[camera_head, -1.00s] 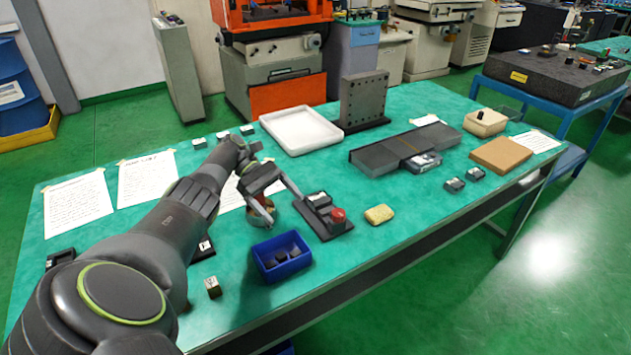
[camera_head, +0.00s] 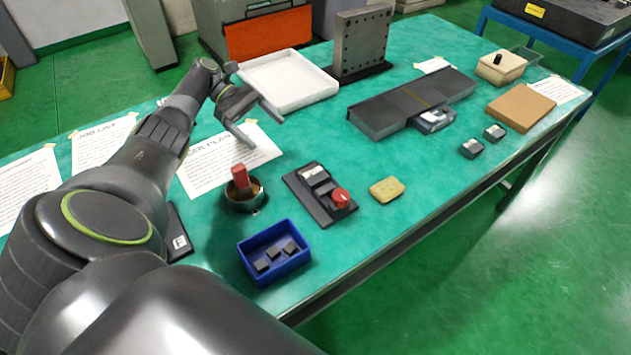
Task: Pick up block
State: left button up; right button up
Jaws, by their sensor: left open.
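My left gripper (camera_head: 266,132) is open and empty above the white sheets, in front of the white tray. A red block-like piece (camera_head: 240,178) stands in a round metal cup (camera_head: 244,203), below and left of the fingertips and apart from them. Small dark blocks (camera_head: 262,266) lie in a blue bin (camera_head: 285,269) in front of the cup. Two more small dark blocks, (camera_head: 471,149) and (camera_head: 495,132), sit at the right side of the table. I cannot tell which block is meant. My right gripper is not in view.
A black fixture with a red knob (camera_head: 341,197) and a yellow sponge-like pad (camera_head: 387,189) lie right of the cup. The white tray (camera_head: 325,85), grey upright plate (camera_head: 361,42) and long dark plate (camera_head: 371,127) stand behind.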

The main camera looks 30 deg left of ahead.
pick_arm(q)
jog(key=f+b, duration=0.1)
jog(key=p, duration=0.2)
send_near(315, 175)
jog(key=shift+s+x, duration=0.25)
jog(key=shift+x, duration=0.85)
jog(key=shift+d+f, duration=0.3)
jog(key=shift+d, duration=0.25)
jog(key=p+x, duration=0.1)
jog(key=x, duration=0.3)
jog(key=shift+w+d+p, duration=0.1)
jog(key=shift+w+p, duration=0.15)
jog(key=shift+p, duration=0.1)
jog(key=shift+d+f, duration=0.3)
jog(key=shift+d, duration=0.1)
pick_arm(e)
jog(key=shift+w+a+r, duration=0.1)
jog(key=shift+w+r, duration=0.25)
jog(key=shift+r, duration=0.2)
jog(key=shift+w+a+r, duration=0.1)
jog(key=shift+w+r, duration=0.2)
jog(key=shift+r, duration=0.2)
pick_arm(q)
jog(key=c, duration=1.4)
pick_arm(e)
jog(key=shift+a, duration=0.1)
